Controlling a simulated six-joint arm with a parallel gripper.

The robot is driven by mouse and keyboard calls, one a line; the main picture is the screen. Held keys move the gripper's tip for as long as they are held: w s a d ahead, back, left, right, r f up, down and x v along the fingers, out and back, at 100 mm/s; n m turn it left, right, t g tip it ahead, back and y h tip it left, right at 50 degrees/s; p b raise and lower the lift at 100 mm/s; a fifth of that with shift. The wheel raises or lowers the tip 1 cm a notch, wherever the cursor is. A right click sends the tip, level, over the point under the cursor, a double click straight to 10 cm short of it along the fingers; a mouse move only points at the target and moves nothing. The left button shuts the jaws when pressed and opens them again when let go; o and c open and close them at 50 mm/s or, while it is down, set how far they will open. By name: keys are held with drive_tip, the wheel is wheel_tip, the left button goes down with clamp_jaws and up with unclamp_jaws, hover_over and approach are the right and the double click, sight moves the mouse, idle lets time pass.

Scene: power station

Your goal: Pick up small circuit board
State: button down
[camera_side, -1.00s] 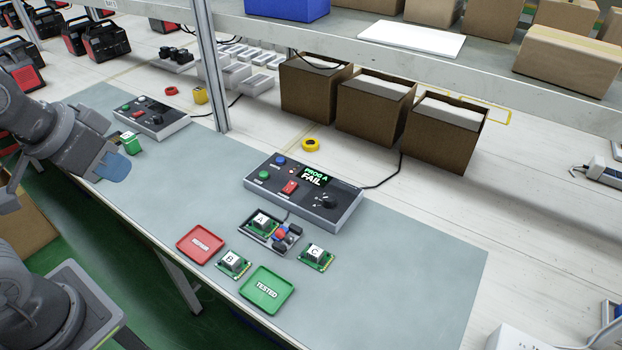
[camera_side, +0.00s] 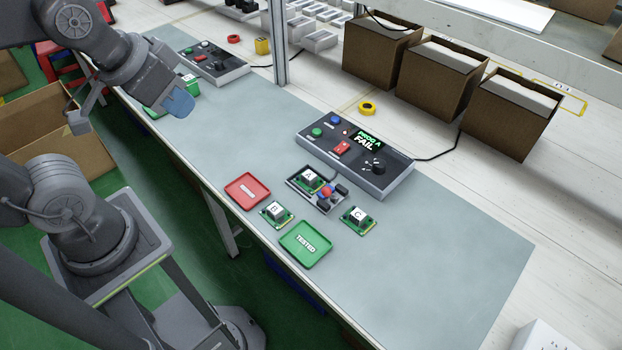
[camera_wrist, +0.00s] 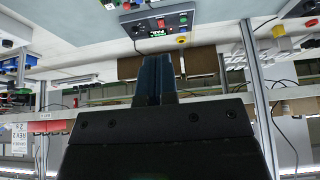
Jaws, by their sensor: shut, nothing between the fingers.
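Several small green circuit boards with white-labelled blocks lie on the grey mat in the side view. Board A (camera_side: 309,182) sits in a dark fixture (camera_side: 328,204) with small dark and coloured parts. Board B (camera_side: 274,213) lies between the red tray (camera_side: 247,190) and the green "TESTED" tray (camera_side: 323,245). Board C (camera_side: 358,218) lies right of the fixture. My gripper (camera_side: 180,104) is at the upper left, well away from the boards. Its blue fingers (camera_wrist: 155,78) are shut together and empty in the wrist view, where no board can be made out.
A control box (camera_side: 356,155) reading "PROG A FAIL" stands behind the fixture; it shows in the wrist view too (camera_wrist: 158,25). A second control box (camera_side: 212,65) is near my gripper. Brown cartons (camera_side: 440,75) line the back. The mat's right part (camera_side: 450,260) is clear.

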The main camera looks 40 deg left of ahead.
drive_tip(key=c, duration=1)
unclamp_jaws()
drive_tip(key=shift+c, duration=0.2)
